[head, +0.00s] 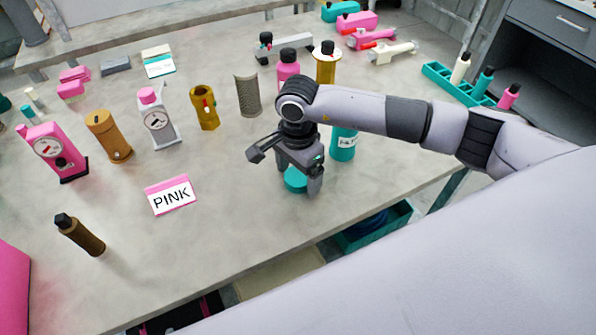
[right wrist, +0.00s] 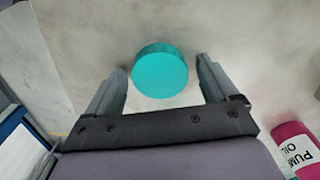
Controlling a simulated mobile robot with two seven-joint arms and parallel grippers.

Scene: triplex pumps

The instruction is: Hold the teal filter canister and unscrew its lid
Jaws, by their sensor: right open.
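A short teal round piece (head: 295,181) stands on the table below my right gripper (head: 286,170). It looks like the teal filter canister or its lid; I cannot tell which, as the gripper hides part of it. In the right wrist view its flat teal top (right wrist: 160,74) lies between the two fingers, with a gap on each side. My right gripper (right wrist: 160,80) is open and empty, its fingers pointing down. My left gripper is not in view.
A teal labelled bottle (head: 343,145) stands close behind my right arm. Gauges, cylinders and bottles stand farther back. The table's front edge is near; the front middle is clear.

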